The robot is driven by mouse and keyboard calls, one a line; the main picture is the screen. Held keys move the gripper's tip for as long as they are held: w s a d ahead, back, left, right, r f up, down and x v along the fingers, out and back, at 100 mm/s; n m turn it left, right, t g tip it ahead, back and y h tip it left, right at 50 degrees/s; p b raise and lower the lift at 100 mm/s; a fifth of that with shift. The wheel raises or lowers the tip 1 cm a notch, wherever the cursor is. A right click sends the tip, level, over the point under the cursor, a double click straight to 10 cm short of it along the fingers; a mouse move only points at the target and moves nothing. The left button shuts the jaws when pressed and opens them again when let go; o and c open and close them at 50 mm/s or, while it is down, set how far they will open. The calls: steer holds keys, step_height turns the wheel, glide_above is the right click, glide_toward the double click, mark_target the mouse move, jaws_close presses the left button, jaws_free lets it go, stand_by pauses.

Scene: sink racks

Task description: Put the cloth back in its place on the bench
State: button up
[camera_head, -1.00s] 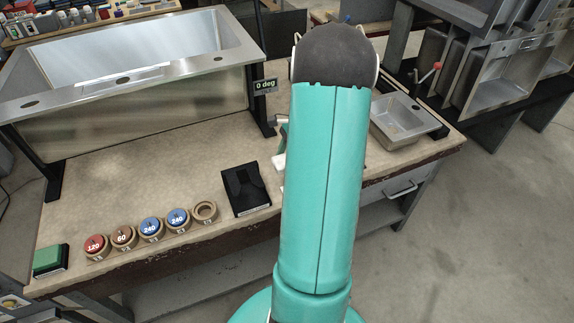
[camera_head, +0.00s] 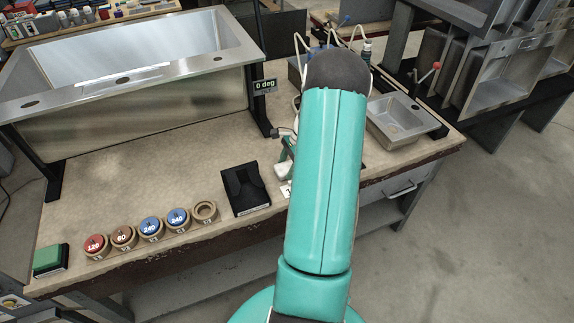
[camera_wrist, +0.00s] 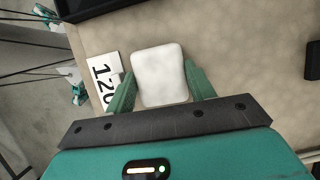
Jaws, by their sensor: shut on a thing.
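The cloth (camera_wrist: 160,75) is a folded white pad between the two green fingers of my gripper (camera_wrist: 161,88) in the wrist view. My gripper is shut on it. In the head view the white cloth (camera_head: 283,170) shows just left of my arm, over the front part of the bench (camera_head: 150,175), with a green part of my gripper above it. I cannot tell whether the cloth touches the bench. My arm hides part of the bench.
A black holder (camera_head: 245,188) stands left of my gripper. Several numbered discs in round holders (camera_head: 150,228) and a green block (camera_head: 50,260) line the front edge. A large steel sink (camera_head: 130,110) stands behind; a small sink (camera_head: 400,120) is at right. The left-middle bench is clear.

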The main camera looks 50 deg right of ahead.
steer(key=o, duration=0.6)
steer(key=shift+r, duration=0.1)
steer(key=v, duration=1.2)
steer(key=w+a+r+n+h, duration=0.2)
steer(key=w+a+r+n, duration=0.35)
steer(key=a+r, duration=0.5)
steer(key=w+a+r+n+h, duration=0.1)
steer(key=a+r+n, duration=0.15)
steer(key=a, duration=0.45)
steer(key=a+r+n, duration=0.2)
steer(key=a+n, duration=0.1)
steer(key=a, duration=0.3)
steer(key=s+a+r+n+t, duration=0.1)
steer(key=s+a+n, duration=0.2)
steer(key=a, duration=0.4)
steer(key=s+a+r+n+t, duration=0.1)
steer(key=s+a+n, duration=0.3)
steer(key=a, duration=0.4)
steer(key=s+a+r+n+t+h, duration=0.1)
steer(key=s+a+r+n, duration=0.2)
steer(key=a+n, duration=0.3)
steer(key=shift+s+a, duration=0.7)
steer(key=shift+a, duration=0.05)
